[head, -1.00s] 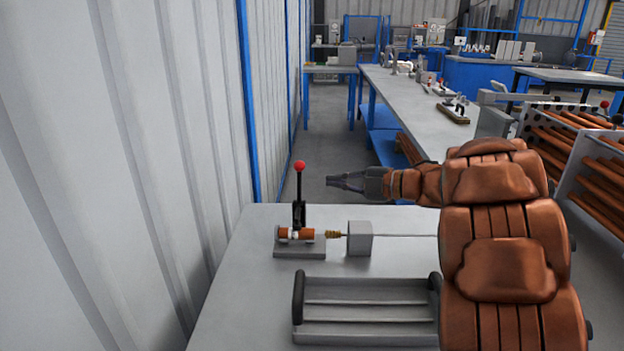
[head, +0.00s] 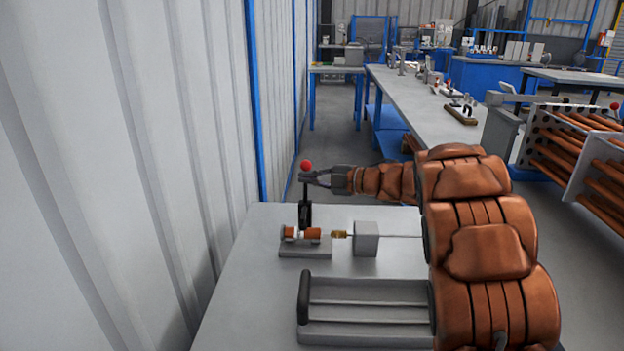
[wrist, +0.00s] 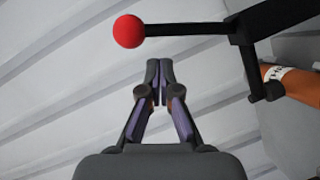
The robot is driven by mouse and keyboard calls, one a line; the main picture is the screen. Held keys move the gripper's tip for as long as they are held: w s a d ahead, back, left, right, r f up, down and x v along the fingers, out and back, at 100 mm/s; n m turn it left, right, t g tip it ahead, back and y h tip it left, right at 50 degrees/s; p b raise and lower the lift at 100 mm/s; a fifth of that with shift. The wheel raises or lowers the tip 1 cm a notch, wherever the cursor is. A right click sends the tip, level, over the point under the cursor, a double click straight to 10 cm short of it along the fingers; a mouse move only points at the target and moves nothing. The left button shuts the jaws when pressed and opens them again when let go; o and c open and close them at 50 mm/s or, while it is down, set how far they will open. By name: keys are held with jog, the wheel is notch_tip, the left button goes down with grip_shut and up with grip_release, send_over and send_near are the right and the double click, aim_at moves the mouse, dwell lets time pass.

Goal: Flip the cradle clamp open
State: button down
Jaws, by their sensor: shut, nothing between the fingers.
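The cradle clamp (head: 305,246) sits on the grey table. Its black lever (head: 305,213) stands upright with a red ball knob (head: 305,165) on top. A copper-coloured cylinder (head: 311,233) with a white band lies in the cradle. My gripper (head: 309,178) is by the upper lever, just below the knob in the head view; contact cannot be told there. In the wrist view my gripper (wrist: 159,68) is shut and empty. There the knob (wrist: 129,31) and lever (wrist: 190,28) lie beyond the fingertips, with a visible gap. The cylinder (wrist: 290,82) shows at the right edge.
A brass fitting (head: 339,234) on a thin rod leads to a grey block (head: 366,238) right of the clamp. A corrugated wall (head: 130,180) stands close on the left.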

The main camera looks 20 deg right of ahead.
jog(key=shift+w+d+f, duration=0.35)
jog(key=shift+w+d, duration=0.05)
jog(key=shift+w, duration=0.3)
jog(key=shift+d+r+p, duration=0.1)
jog(key=shift+p, duration=0.3)
jog(key=shift+w+p, duration=0.15)
jog(key=shift+p, duration=0.25)
jog(key=shift+m, duration=0.3)
